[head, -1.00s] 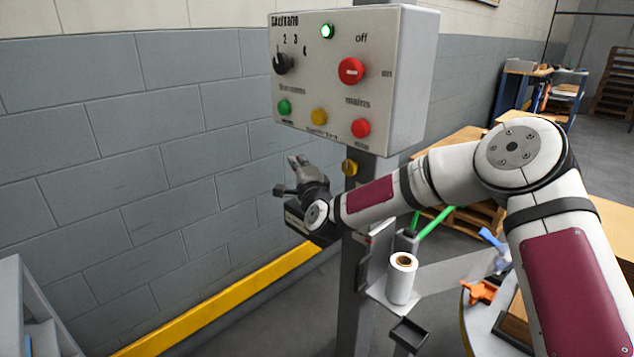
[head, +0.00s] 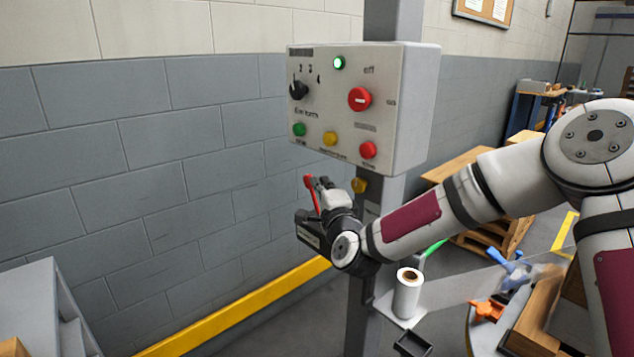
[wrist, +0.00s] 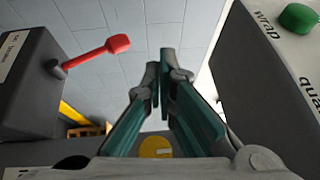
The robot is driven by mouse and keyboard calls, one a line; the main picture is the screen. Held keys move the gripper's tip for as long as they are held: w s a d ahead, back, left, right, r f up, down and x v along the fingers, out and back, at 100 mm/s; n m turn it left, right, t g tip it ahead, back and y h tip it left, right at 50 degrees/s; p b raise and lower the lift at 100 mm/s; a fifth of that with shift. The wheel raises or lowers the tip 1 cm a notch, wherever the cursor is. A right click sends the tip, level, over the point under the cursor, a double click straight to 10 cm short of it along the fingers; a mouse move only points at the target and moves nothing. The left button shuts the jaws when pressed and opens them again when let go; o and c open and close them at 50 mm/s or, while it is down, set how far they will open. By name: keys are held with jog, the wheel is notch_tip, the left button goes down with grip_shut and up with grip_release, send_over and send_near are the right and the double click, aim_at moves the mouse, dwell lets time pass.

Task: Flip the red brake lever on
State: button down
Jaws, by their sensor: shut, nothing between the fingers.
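The red brake lever (head: 312,193) stands up from a dark box (head: 308,228) behind my gripper in the head view. In the wrist view the lever (wrist: 97,52) points up and right from the side of the dark, labelled box (wrist: 30,85). My gripper (head: 322,183) is below the control panel. In the wrist view its teal-padded fingers (wrist: 163,76) are together and empty, to the right of the lever's red tip with a gap between. Part of the box is hidden by my wrist in the head view.
The control panel (head: 345,148) with knob and buttons is above my gripper on a grey post; its side (wrist: 255,85) is close on the right in the wrist view. A yellow rail (head: 235,308) runs along the wall.

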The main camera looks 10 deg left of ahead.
jog(key=shift+s+d+r, duration=0.15)
jog(key=shift+s+d, duration=0.05)
jog(key=shift+s, duration=0.25)
